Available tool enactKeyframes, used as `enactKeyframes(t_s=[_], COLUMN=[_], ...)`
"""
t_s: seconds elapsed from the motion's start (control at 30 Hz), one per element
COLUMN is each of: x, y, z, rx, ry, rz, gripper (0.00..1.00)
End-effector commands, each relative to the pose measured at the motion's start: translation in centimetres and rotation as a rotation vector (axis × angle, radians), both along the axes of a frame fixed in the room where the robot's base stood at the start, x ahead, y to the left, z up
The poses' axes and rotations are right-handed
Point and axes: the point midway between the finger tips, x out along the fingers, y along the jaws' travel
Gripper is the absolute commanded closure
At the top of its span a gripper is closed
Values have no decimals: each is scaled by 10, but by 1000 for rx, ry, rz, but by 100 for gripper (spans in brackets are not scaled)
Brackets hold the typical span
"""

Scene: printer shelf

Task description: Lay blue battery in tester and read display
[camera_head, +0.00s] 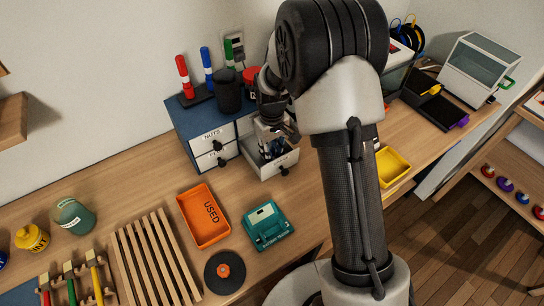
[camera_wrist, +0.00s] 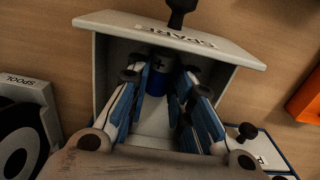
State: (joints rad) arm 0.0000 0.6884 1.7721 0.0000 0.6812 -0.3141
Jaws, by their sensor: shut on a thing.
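The blue battery (camera_wrist: 157,82) stands between my fingertips inside an open white drawer (camera_wrist: 185,38) with a label ending in "ARE". My gripper (camera_wrist: 161,88) is shut on the battery; in the head view the gripper (camera_head: 271,138) reaches down into the pulled-out drawer (camera_head: 275,166). The teal battery tester (camera_head: 267,226) lies on the bench in front of the drawer unit, to the right of the orange tray. Its display is too small to read, and its cradle looks empty.
The drawer's walls surround my fingers. A yellow bin (camera_head: 392,166) is to the right. Markers and a black cup (camera_head: 228,90) stand atop the drawer unit.

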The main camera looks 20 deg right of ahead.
Motion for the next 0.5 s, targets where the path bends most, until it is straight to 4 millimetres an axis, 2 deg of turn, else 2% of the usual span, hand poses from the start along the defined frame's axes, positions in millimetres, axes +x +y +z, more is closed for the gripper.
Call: enactKeyframes(t_s=[0.5], x=[0], y=[0], z=[32], rx=[0], ry=[-1], rz=[0], gripper=[100])
